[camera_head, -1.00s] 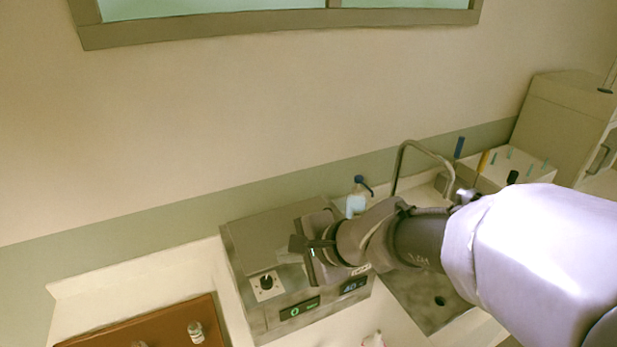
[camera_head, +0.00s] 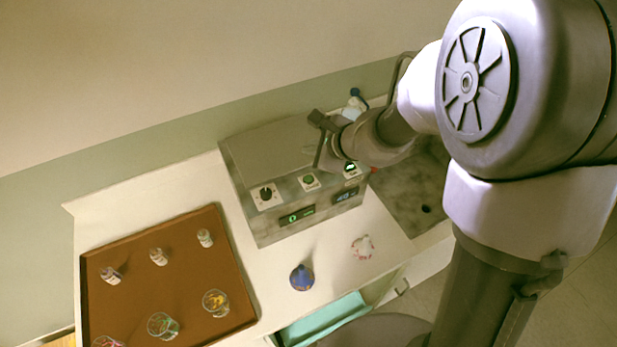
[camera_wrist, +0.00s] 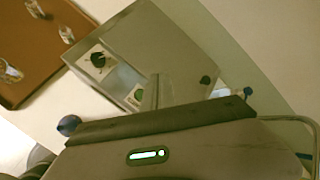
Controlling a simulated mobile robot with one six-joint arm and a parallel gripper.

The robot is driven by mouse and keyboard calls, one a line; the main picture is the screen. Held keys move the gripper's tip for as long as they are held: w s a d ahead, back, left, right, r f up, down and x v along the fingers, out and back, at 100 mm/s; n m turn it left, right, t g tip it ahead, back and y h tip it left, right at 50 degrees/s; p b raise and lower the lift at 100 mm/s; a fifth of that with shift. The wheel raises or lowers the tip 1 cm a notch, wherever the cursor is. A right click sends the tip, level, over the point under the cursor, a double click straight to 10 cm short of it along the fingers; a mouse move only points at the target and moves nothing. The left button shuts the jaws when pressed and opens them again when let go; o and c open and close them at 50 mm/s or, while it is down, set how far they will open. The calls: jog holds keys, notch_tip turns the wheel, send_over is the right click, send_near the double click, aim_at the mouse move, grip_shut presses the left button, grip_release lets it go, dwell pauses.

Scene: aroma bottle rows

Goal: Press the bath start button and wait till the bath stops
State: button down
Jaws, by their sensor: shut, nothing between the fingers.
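The bath is a grey mottled box (camera_head: 270,160) on the white counter, with a control panel facing the front.
A brown tray (camera_head: 180,268) with small bottles and glass beakers lies at left. The sink (camera_head: 410,195) is at right. A display (camera_head: 297,215) glows green.

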aim_at(311, 181)
notch_tip(311, 181, down, 8)
jog(key=b, duration=0.6)
jog(key=shift+r, duration=0.2)
jog(key=shift+f+b, duration=0.25)
jog(key=shift+b, duration=0.1)
dwell(1.1)
jog(key=shift+f+b, duration=0.4)
jog(key=shift+b, duration=0.2)
jog(key=shift+f+b, duration=0.4)
jog(key=shift+b, duration=0.05)
dwell(0.4)
jog(key=shift+r, duration=0.1)
jog(key=shift+r+p, duration=0.6)
jog(key=shift+r, duration=0.15)
